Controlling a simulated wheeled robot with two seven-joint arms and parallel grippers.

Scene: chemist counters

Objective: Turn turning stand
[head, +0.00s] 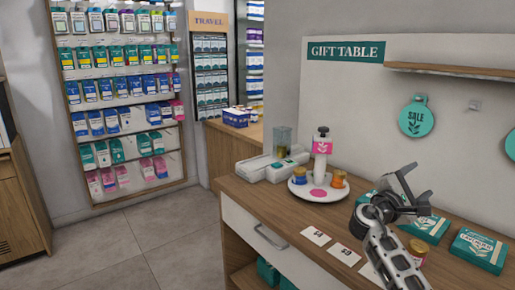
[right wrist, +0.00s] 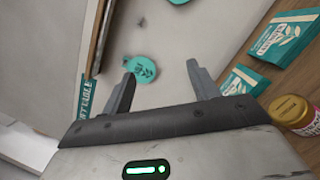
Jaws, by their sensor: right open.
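The turning stand (head: 318,192) is a round white plate with a white upright post (head: 321,155), a black-banded knob and a pink tag. It stands on the wooden counter in the head view. A blue jar (head: 299,176) sits on its left side and an orange-topped jar (head: 338,180) on its right. My right gripper (head: 398,178) is open and empty, above the counter to the right of the stand and apart from it. In the right wrist view its two spread fingers (right wrist: 161,65) have only the wall and a teal tag beyond them. The stand does not show there. My left gripper is not in view.
A gold-lidded jar (head: 418,249) and teal boxes (head: 480,248) lie on the counter right of the stand. Price cards (head: 316,236) lie in front. A white device (head: 270,168) is behind left. A wooden shelf (head: 450,70) and teal sale tag (head: 416,118) are on the wall.

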